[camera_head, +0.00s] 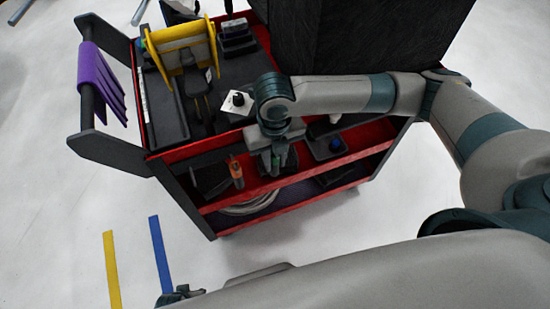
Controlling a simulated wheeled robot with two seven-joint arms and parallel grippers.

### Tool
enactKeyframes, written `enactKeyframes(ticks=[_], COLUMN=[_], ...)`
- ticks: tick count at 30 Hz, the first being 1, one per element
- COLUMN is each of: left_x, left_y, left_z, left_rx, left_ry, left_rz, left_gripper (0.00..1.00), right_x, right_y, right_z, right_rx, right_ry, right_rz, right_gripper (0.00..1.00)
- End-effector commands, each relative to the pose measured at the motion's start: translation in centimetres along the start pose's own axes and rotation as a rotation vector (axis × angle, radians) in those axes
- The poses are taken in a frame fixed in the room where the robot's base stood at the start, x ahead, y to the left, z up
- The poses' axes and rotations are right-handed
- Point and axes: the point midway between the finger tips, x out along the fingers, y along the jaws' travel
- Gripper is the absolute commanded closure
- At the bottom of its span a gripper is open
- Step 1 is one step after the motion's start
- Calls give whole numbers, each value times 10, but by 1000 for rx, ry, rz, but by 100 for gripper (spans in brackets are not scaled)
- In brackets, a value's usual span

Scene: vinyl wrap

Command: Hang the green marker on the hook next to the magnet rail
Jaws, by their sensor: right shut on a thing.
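My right gripper (275,163) points down at the front side of the cart, in front of the shelf openings. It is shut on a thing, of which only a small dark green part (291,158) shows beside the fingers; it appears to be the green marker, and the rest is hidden. A white square plate with a black knob (238,100) lies on the cart top, left of my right wrist; I cannot tell whether it is the hook. I cannot make out the magnet rail for sure. My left gripper (182,294) shows only partly at the bottom edge, its jaws unclear.
The cart has red shelf edges (300,186). A yellow holder (183,45) stands on its top, and purple cloths (100,82) hang on the handle. An orange tool (236,173) and a coiled hose (250,204) are in the shelves. The floor (60,190) is mostly clear.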

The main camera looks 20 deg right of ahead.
Motion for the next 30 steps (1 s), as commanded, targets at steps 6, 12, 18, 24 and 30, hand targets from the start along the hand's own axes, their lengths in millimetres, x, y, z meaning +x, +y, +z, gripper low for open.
enactKeyframes(ticks=[6, 12, 18, 24, 30], left_x=[4, 4, 4, 4, 4], left_y=[-1, 0, 1, 1, 1], left_z=[0, 4, 5, 5, 5], left_rx=[0, 0, 1, 1, 1], left_ry=[-1, -4, -6, -7, -7], left_rz=[-1, 0, 1, 1, 1], left_gripper=[72, 72, 72, 72, 72], right_x=[0, 0, 0, 0, 0], right_y=[0, 0, 0, 0, 0], right_z=[0, 0, 0, 0, 0], right_rx=[0, -1, 0, 0, 0], right_ry=[0, 0, 0, 0, 0], right_rz=[0, 0, 1, 1, 0], right_gripper=[100, 100, 100, 100, 57])
